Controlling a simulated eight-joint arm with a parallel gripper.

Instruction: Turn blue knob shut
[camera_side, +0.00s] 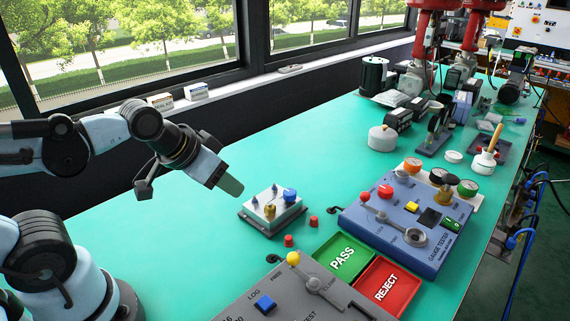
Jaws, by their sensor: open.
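The blue knob (290,195) sits on top of a small pale valve block (272,212) on a dark base plate, in the middle of the green bench. A brass fitting and small grey-blue pointed parts stand on the same block. My gripper (229,186) is left of the block and above the bench, apart from the knob. It is open and I see nothing held in it; its fingers overlap in this view. The knob's marking and exact angle are too small to tell.
A green PASS tray (343,256), a red REJECT tray (387,286), a grey panel (290,300) and a blue gauge tester (395,230) stand in front and right. The bench left of the block is clear.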

